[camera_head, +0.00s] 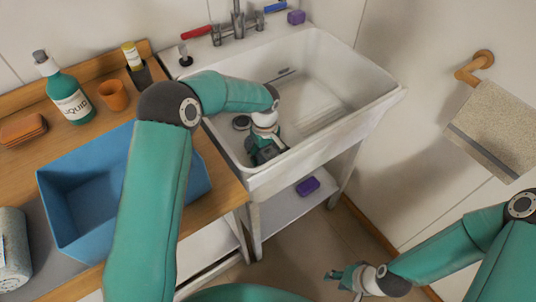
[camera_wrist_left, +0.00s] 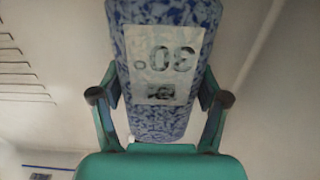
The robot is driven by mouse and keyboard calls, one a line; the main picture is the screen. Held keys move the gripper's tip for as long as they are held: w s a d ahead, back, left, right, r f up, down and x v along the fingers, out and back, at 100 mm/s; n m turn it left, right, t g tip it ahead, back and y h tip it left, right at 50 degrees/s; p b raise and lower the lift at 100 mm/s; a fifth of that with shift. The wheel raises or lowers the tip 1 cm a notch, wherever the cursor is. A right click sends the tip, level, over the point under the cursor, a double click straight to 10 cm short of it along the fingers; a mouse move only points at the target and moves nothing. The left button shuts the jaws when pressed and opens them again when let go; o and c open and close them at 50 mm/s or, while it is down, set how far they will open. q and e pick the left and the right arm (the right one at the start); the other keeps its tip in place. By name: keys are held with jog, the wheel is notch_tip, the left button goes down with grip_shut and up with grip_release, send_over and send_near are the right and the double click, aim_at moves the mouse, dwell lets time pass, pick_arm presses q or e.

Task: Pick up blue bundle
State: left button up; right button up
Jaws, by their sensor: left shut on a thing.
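The blue bundle (camera_wrist_left: 165,65) is speckled blue, with a white label that reads 30° upside down. It fills the middle of the left wrist view, between the two fingers of my left gripper (camera_wrist_left: 160,98), which is shut on it. In the head view my left gripper (camera_head: 262,153) points down inside the white sink (camera_head: 330,85), near its left front corner. The bundle cannot be made out there behind the gripper and arm. My right gripper (camera_head: 345,284) hangs over the floor at the lower right, its fingers apart and empty.
A blue bin (camera_head: 72,215) stands on the wooden counter left of the sink. A green bottle (camera_head: 68,95), an orange cup (camera_head: 113,95) and brown sponges (camera_head: 23,129) are behind it. A faucet (camera_head: 238,27) rises at the sink's back. A purple block (camera_head: 308,187) lies on the shelf below.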

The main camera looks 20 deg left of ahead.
aim_at(265, 148)
pick_arm(q)
jog(key=shift+r, duration=0.15)
notch_tip(265, 148, up, 20)
dwell(0.7)
